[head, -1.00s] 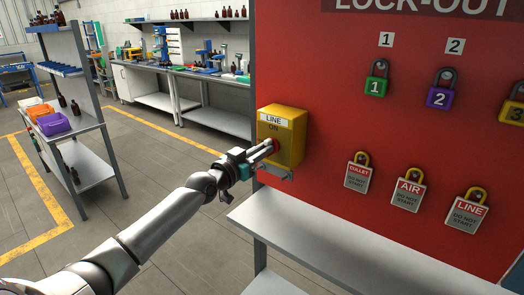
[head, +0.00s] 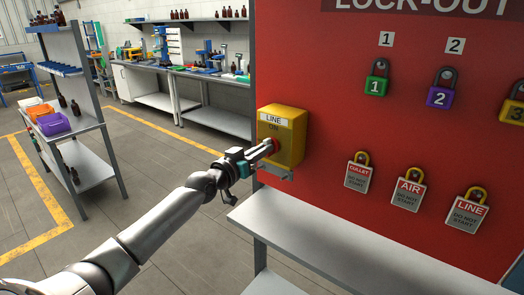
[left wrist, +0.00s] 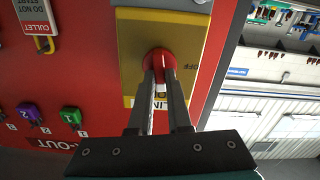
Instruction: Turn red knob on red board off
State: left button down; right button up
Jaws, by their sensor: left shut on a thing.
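The red board (head: 400,140) stands at the right. A yellow switch box (head: 291,120) with a white "LINE" label is mounted at its left edge. The red knob (head: 276,145) is on the box's front and is partly hidden by my fingers in the head view. My left gripper (head: 268,149) is shut on the knob. In the left wrist view the two fingers (left wrist: 164,76) grip the red knob (left wrist: 158,56), and "OFF" is printed on the yellow face (left wrist: 133,60) right of it. My right gripper is in neither view.
Padlocks, one green (head: 375,87) and one purple (head: 439,97), hang on the board above several lock-out tags (head: 407,195). A grey shelf (head: 300,222) juts out below. A metal bracket (head: 277,173) sits under the box. Open floor lies left.

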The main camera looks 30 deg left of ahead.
pick_arm(q)
jog(key=shift+a+f+n+p, duration=0.15)
jog(key=shift+n+p, duration=0.15)
jog(key=shift+n, duration=3.65)
jog(key=shift+a+f+n+p, duration=0.1)
jog(key=shift+n+p, duration=0.2)
jog(key=shift+n, duration=3.95)
jog(key=c, duration=0.9)
grip_release()
jog(key=shift+o, duration=0.2)
